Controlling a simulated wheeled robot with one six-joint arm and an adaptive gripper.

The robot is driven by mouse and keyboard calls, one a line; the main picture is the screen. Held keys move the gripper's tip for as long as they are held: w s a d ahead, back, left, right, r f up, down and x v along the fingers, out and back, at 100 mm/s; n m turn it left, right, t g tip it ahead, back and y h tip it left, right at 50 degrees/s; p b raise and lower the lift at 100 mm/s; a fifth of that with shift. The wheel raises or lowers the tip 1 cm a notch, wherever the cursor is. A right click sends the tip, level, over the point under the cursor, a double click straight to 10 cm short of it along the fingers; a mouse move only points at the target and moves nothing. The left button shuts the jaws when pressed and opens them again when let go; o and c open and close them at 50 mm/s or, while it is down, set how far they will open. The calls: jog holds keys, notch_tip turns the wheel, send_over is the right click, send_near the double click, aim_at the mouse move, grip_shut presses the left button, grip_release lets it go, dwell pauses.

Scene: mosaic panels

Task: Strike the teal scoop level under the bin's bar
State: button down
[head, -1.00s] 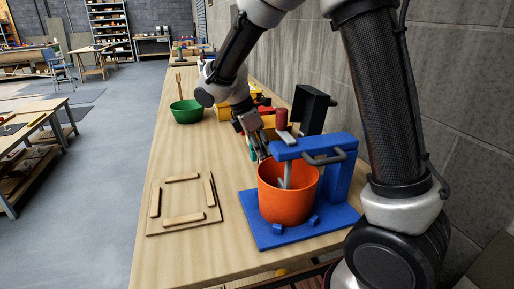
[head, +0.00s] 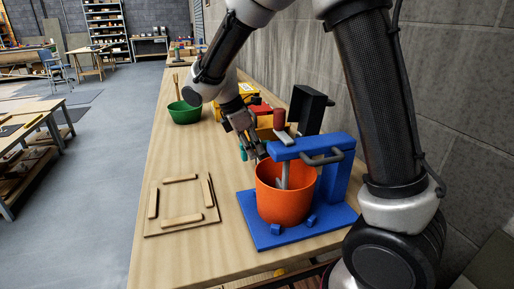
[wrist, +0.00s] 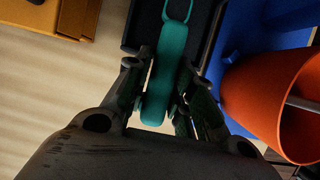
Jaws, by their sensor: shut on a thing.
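My gripper (head: 247,150) is shut on the handle of the teal scoop (wrist: 163,80), which runs between the fingers in the wrist view. The scoop has a loop at the top of that view; its bowl cannot be made out. In the head view only a small teal part of the scoop (head: 243,153) shows beside the fingers. My gripper is above the table, just left of and behind the orange bucket (head: 283,204). A yellow bin (head: 224,104) stands farther back, partly behind my arm; I cannot make out a bar on it.
The orange bucket stands on a blue base with a blue post and arm (head: 306,147). A black upright thing (head: 311,108) is behind it. A green bowl (head: 185,113) is far left. Wooden strips lie on a board (head: 182,220). The table (head: 190,165) between is bare.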

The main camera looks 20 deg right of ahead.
jog(key=shift+r, duration=2.25)
